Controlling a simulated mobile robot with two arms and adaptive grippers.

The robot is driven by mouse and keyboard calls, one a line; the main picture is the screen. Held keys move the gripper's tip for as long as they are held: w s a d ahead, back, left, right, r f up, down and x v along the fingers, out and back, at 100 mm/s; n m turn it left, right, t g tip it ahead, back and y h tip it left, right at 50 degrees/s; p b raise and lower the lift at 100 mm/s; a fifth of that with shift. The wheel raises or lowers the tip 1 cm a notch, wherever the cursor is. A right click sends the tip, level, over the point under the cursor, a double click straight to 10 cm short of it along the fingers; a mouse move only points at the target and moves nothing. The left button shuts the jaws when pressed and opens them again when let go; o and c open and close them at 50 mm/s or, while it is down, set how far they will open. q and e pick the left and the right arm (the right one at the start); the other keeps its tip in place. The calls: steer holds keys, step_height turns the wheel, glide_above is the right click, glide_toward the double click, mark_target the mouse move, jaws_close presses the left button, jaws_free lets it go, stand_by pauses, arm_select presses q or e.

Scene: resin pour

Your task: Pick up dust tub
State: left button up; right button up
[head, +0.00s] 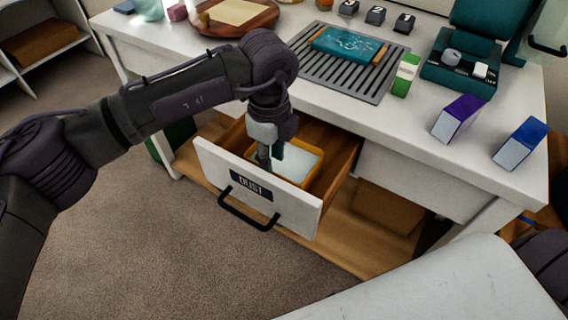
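The dust tub (313,169) is an orange-rimmed container with pale contents. It sits inside the open drawer (221,165), whose white front carries a label reading "DUST" and a black handle. My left gripper (270,160) points down into the drawer at the tub's left side. Its fingers overlap the tub's near-left part in the head view. I cannot tell whether they touch the tub or how far apart they are. The gripper and drawer front hide part of the tub. My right gripper is out of view.
The white table (405,143) stands above the drawer. On it are a slatted grey rack (345,88) with a teal board (347,45), a green-white box (405,75), a purple box (458,118), a blue box (520,143) and a teal machine (462,70). Carpet in front is clear.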

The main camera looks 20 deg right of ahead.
arm_select(q)
steer(key=shift+w+a+f, duration=0.1)
steer(key=shift+w+f, duration=0.05)
steer(key=shift+f, duration=1.35)
steer(key=shift+w+f, duration=0.15)
steer(key=shift+f, duration=1.3)
jaws_close()
